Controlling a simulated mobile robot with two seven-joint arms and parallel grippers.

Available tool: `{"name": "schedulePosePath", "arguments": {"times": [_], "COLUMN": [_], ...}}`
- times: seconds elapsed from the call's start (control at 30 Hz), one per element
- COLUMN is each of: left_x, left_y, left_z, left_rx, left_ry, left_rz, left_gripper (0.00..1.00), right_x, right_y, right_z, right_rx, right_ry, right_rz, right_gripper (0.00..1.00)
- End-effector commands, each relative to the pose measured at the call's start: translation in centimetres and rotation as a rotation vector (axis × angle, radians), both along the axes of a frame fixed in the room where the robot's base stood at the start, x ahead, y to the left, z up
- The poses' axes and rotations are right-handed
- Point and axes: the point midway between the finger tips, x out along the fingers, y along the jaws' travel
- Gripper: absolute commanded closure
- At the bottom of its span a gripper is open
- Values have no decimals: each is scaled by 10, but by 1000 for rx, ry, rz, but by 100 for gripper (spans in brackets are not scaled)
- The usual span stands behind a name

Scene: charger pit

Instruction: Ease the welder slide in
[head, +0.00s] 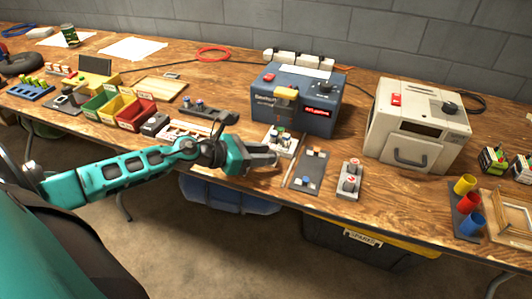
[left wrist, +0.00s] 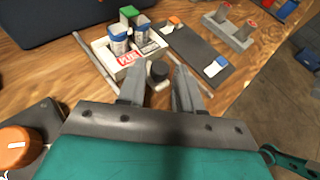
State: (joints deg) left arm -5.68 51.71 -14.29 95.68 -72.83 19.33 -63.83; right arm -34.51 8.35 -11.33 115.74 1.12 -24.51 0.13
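A blue box-shaped machine (head: 268,108) with a red display and a tan handle (head: 287,92) on its front stands at the back; its lettering is too small to read surely. I cannot tell for certain which part is the welder slide. My left gripper (head: 272,156) is at the table's front, just before a white holder (head: 293,150) with green- and blue-capped pieces; the holder also shows in the left wrist view (left wrist: 127,60). There the left gripper (left wrist: 159,72) is open, its fingers either side of a dark round knob (left wrist: 158,70), with gaps visible. My right gripper is out of view.
A dark tray (head: 308,172) and a grey block with two red-marked tops (head: 349,180) lie to the right. A cream machine (head: 420,122) stands behind them. Coloured bins (head: 135,113) are left. An orange knob (left wrist: 17,147) is near my left wrist.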

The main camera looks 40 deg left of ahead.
Motion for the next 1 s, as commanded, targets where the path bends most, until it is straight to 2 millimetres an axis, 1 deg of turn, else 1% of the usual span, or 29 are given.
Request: {"name": "schedulePosePath", "arguments": {"times": [0.27, 0.63, 1.0], "left_x": [9, 10, 10], "left_y": [-6, -7, -7], "left_z": [-3, -4, -4], "left_rx": [0, 0, 1], "left_ry": [-1, 0, -1], "left_rz": [0, -1, -2], "left_gripper": [65, 65, 100], "right_x": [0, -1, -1], "right_y": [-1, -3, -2], "right_z": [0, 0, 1], "right_rx": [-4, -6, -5], "right_ry": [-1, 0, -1], "right_rz": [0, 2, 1], "right_gripper": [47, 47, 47]}}
